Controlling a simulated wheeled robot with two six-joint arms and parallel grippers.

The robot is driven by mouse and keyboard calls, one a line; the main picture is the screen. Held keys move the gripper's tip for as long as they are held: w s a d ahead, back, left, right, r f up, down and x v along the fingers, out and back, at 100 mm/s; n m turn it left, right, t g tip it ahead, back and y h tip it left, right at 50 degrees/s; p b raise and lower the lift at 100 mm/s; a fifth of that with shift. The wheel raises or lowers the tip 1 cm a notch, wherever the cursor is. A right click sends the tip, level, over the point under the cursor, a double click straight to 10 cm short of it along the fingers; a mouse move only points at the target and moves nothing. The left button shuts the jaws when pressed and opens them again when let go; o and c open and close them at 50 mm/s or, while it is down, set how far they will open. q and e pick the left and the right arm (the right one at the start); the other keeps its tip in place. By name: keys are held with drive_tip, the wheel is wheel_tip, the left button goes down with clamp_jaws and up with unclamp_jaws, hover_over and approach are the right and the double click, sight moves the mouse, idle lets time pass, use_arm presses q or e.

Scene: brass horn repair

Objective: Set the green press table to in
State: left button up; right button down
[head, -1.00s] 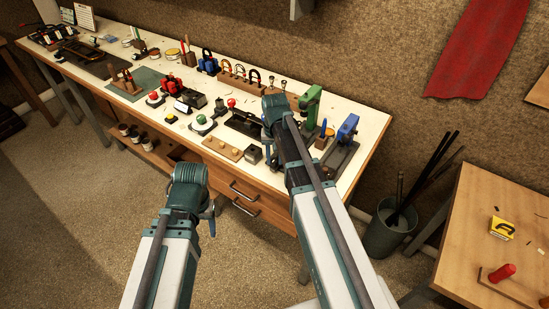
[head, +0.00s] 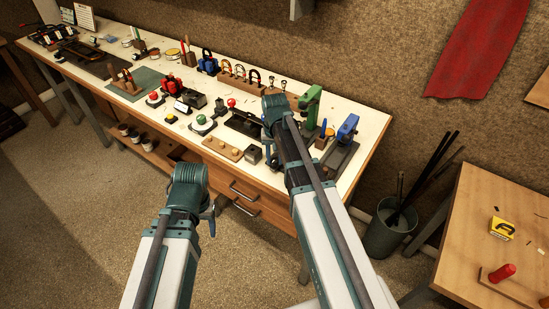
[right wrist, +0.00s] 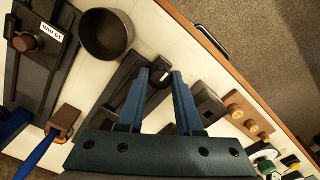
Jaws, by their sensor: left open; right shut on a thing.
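The green press (head: 310,104) stands near the back right of the bench, its lower part hidden behind my right arm. My right gripper (head: 273,118) is over the bench at its left. In the right wrist view, the blue fingers of the right gripper (right wrist: 167,80) are shut on a small dark piece (right wrist: 160,78) at the end of a dark, flat, rail-like part (right wrist: 122,88). This looks like the press table, but its exact position is hard to tell. My left gripper (head: 211,218) is open and empty in front of the bench, clear of everything.
The blue press (head: 347,129) stands to the right. In the wrist view a dark cup (right wrist: 107,36), a dark block (right wrist: 208,103) and a wooden block with a blue-handled tool (right wrist: 62,121) are close to the fingers. A pegged wooden board (head: 222,148) lies near the front edge.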

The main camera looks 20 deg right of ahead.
drive_tip(key=w+d, duration=0.2)
drive_tip(key=d, duration=0.1)
drive_tip(key=shift+w+d, duration=0.2)
drive_tip(key=shift+w, duration=0.15)
drive_tip(key=c, duration=0.6)
unclamp_jaws()
drive_tip(key=shift+r, duration=0.15)
